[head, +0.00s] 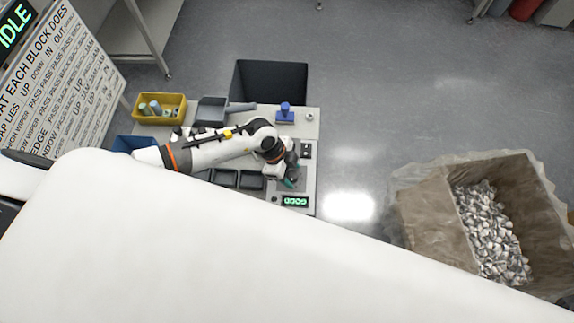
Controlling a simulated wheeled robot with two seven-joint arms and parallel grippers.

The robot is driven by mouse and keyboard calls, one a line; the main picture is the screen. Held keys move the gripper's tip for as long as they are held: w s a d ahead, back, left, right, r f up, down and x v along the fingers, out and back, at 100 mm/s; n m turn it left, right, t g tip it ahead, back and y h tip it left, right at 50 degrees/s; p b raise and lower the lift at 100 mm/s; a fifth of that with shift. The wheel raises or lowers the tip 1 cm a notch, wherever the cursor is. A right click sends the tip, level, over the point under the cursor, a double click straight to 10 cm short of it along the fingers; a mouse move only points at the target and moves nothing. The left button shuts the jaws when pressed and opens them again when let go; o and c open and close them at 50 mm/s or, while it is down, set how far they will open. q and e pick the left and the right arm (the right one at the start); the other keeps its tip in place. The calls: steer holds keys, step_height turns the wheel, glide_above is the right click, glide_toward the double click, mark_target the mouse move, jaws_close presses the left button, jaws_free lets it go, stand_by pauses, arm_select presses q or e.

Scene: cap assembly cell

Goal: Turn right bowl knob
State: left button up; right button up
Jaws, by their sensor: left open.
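My left arm reaches in from the left over the table, and my left gripper (290,182) is at the control panel (308,178) on the table's right side. It is open, with its fingertips low over the panel, just above the lit green display (295,201). I cannot tell whether it touches a knob, since the gripper and wrist hide that part of the panel. A small dark round control (275,199) shows left of the display. No knob can be clearly picked out as the right bowl knob. My right gripper is not in view.
A yellow bin (160,97) with parts, a grey scoop-like tray (211,110) and a blue stamp-like piece (285,115) stand along the back. Dark trays (250,181) lie left of the panel. A large carton (430,215) of metallic pieces stands on the floor at right.

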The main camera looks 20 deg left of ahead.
arm_select(q)
steer(key=b+v, duration=0.3)
steer(key=v, duration=0.8)
steer(key=shift+a+r, duration=0.15)
steer(key=shift+r, duration=0.25)
